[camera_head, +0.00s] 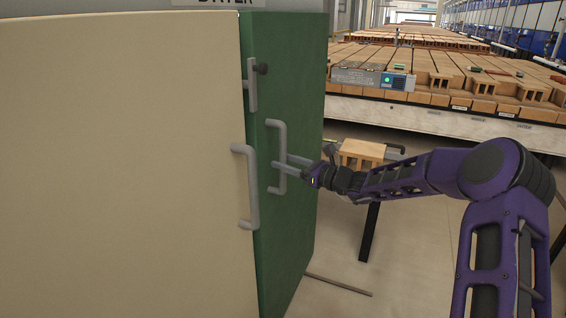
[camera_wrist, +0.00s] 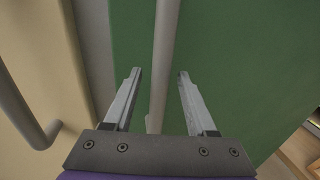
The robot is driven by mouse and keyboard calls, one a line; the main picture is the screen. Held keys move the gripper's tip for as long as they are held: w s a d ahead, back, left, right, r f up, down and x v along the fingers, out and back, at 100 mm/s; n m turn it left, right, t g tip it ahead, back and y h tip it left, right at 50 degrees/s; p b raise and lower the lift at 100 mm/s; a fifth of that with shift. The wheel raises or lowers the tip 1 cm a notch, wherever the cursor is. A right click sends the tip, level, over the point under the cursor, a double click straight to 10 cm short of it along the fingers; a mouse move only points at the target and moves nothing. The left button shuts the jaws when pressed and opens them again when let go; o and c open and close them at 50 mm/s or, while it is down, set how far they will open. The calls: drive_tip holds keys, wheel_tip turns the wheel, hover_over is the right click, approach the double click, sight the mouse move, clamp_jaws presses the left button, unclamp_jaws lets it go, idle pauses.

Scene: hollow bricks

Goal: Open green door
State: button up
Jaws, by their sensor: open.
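The green door (camera_head: 300,225) stands in the middle of the head view, next to a cream door (camera_head: 120,160). Its grey bar handle (camera_head: 283,150) is upright. My gripper (camera_head: 282,162) is at this handle, with its fingers reaching toward the door. In the wrist view the green door (camera_wrist: 240,60) fills the back, and the handle bar (camera_wrist: 162,70) runs between the two open fingers (camera_wrist: 158,78). The fingers stand apart on either side of the bar, with gaps. I cannot tell how deep the bar sits between them. No opening of the green door shows.
The cream door's handle (camera_head: 252,190) is close on the left; it shows in the wrist view (camera_wrist: 22,110). A latch bar (camera_head: 252,85) is above. A small stand with a hollow brick (camera_head: 362,153) is behind my arm. Rows of bricks (camera_head: 440,75) fill the back right.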

drive_tip(key=shift+w+a, duration=0.35)
drive_tip(key=shift+a, duration=0.2)
clamp_jaws()
idle(1.1)
